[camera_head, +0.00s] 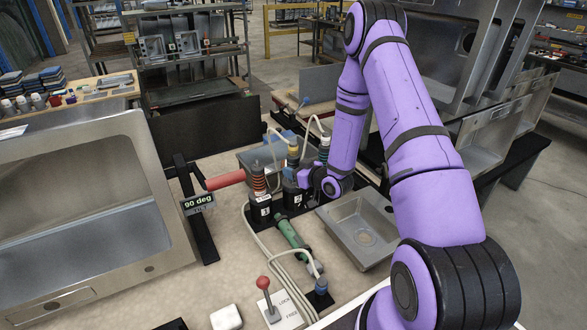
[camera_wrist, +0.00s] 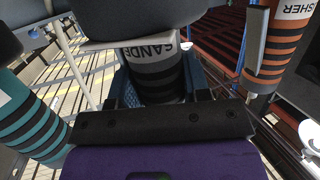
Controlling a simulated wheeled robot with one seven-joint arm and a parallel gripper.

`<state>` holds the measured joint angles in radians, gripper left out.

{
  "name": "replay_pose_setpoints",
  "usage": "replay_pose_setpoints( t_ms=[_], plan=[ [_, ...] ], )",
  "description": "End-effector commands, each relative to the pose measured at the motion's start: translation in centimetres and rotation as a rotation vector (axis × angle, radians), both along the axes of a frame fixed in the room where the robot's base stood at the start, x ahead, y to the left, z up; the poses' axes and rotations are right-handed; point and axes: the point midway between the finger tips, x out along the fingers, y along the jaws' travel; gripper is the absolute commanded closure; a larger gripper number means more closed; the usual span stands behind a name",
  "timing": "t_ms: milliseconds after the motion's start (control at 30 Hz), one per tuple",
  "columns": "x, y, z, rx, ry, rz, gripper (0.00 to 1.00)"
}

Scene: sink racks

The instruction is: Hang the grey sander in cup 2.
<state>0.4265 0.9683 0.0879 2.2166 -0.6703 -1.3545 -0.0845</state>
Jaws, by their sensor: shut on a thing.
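In the wrist view, the grey sander (camera_wrist: 152,72), dark with black bands and a white label, stands between the jaws of my gripper (camera_wrist: 155,100), which is shut on it. In the head view, my gripper (camera_head: 306,179) is at the row of black cups, partly hidden by my purple wrist. A black cup (camera_head: 292,196), apparently cup 2, is close below the gripper. Its number is too small to read surely. I cannot tell whether the sander's lower end is inside it.
An orange-banded tool (camera_head: 258,182) stands in the front-left cup (camera_head: 261,214). A green tool (camera_head: 289,235) lies in front of the cups. A sink basin (camera_head: 362,228) is on the right, a lever with a red handle (camera_head: 225,180) on the left. Hoses loop above the cups.

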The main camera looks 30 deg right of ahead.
Motion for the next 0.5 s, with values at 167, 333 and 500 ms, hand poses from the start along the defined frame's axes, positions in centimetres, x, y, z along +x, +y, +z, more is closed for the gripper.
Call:
replay_pose_setpoints(
  t_ms=[167,333,500],
  plan=[
    [0.06,0.0,0.1,0.0,-0.003,0.0,0.52],
    [0.04,-0.01,0.07,0.0,-0.002,0.0,0.27],
    [-0.02,-0.01,-0.03,-0.001,0.002,0.0,0.27]
  ],
)
